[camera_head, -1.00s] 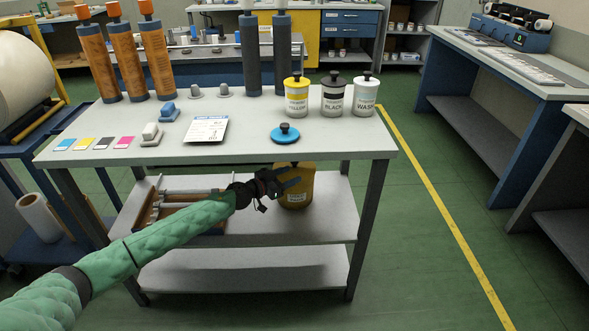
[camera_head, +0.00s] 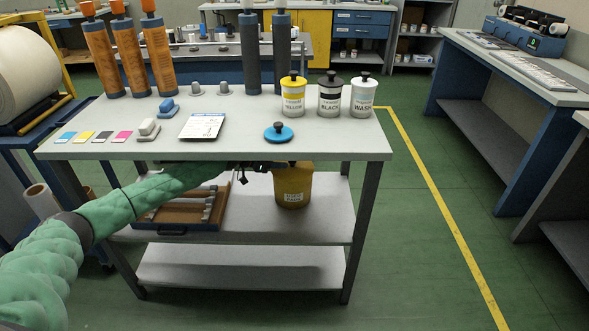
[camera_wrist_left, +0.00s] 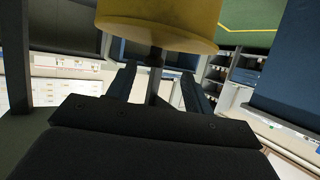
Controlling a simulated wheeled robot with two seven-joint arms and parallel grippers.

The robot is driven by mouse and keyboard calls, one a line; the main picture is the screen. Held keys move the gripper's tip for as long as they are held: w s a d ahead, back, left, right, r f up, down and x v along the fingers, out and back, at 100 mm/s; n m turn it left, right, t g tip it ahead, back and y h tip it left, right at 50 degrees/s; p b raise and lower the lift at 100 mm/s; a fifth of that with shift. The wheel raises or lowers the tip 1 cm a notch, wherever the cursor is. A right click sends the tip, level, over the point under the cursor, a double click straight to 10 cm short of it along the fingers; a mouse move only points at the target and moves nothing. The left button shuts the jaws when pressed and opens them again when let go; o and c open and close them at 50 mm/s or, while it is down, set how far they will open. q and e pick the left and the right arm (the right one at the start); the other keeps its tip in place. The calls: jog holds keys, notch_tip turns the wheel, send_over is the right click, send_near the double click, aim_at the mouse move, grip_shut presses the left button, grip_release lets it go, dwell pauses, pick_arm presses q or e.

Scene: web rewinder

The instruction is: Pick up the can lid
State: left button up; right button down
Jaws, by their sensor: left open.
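A yellow can (camera_head: 293,188) with a label stands on the upper shelf under the table. Its top is hidden by the table edge in the head view. In the left wrist view the yellow can (camera_wrist_left: 165,18) hangs at the top of the upside-down picture, and the dark knob of its lid (camera_wrist_left: 156,58) points down between the fingers. My left gripper (camera_wrist_left: 158,88) is open, one finger on each side of the knob; I cannot tell whether they touch it. In the head view my left gripper (camera_head: 262,167) is just under the tabletop, partly hidden. My right gripper is out of view.
The tabletop (camera_head: 235,148) lies close above the left gripper. A blue lid with a black knob (camera_head: 279,133) rests on it, with three pots (camera_head: 329,97) behind. A wooden tray (camera_head: 185,212) with rods is on the shelf left of the can.

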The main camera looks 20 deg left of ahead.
aim_at(292, 165)
pick_arm(q)
jog(key=shift+s+d+b+x, duration=0.15)
jog(key=shift+b+x, duration=0.15)
jog(key=shift+x, duration=1.3)
jog(key=shift+s+d+b+x, duration=0.15)
jog(key=shift+b+x, duration=0.15)
jog(key=shift+x, duration=1.25)
jog(key=shift+a, duration=0.1)
jog(key=c, duration=1.1)
jog(key=shift+r, duration=0.15)
